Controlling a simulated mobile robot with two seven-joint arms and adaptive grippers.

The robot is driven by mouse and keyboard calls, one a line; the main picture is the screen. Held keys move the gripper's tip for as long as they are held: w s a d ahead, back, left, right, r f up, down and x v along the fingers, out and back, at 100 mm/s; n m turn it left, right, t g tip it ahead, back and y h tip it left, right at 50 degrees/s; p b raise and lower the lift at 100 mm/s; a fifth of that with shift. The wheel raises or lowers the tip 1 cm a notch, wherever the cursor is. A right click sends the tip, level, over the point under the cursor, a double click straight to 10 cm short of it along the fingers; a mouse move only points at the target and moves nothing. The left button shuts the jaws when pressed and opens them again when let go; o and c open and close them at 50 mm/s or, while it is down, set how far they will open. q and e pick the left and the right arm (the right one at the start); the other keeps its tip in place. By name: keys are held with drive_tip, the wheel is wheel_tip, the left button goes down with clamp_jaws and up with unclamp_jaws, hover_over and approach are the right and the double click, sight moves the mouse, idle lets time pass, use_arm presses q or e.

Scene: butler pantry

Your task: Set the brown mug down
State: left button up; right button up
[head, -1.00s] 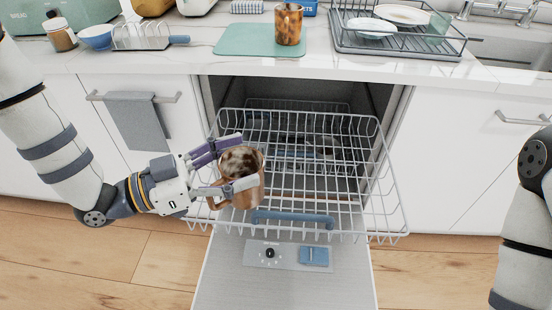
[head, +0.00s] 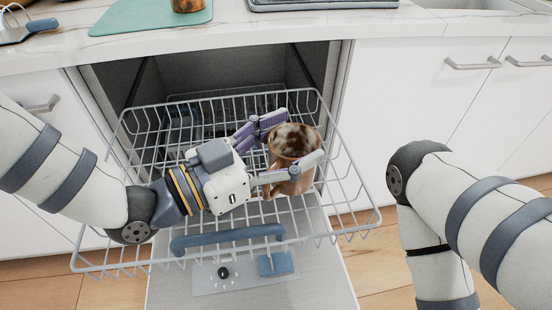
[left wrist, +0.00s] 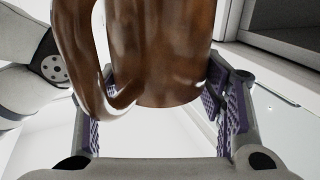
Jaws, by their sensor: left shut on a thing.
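The brown mug (head: 304,180) is held by my left gripper (head: 294,140) at the right part of the pulled-out dishwasher rack (head: 352,200). Its upward-facing end shows dark and pale blotches, and its handle is towards the front. In the left wrist view the glossy brown mug (left wrist: 175,50) fills the space between the two fingers, with its handle on the left. The head view does not show clearly whether its lower end touches the wires. My right gripper is outside the views; only my right arm shows.
The open dishwasher door (head: 180,285) lies below the rack, which looks otherwise empty. Its blue handle (head: 228,237) is at the front. On the counter above, a green mat (head: 140,16) bears another brown item (head: 187,5), cut off by the frame edge.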

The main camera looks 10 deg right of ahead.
sight(290, 144)
use_arm(q)
drive_tip(key=w+f, duration=0.1)
drive_tip(key=f, duration=0.1)
drive_tip(key=w+d+f+b, duration=0.1)
drive_tip(key=w+f, duration=0.3)
drive_tip(key=shift+w+d, duration=0.25)
drive_tip(key=shift+d, duration=0.1)
drive_tip(key=f, duration=0.2)
drive_tip(key=f+b, duration=0.1)
drive_tip(key=shift+w+d+f, duration=0.1)
drive_tip(key=shift+w+f, duration=0.1)
drive_tip(key=shift+f, duration=0.15)
drive_tip(key=shift+r, duration=0.1)
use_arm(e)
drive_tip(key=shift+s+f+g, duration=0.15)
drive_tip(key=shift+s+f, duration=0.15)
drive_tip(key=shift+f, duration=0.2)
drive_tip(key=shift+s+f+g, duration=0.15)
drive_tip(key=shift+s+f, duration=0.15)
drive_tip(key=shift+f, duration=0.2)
use_arm(q)
drive_tip(key=o, duration=1.9)
drive_tip(key=shift+f, duration=0.2)
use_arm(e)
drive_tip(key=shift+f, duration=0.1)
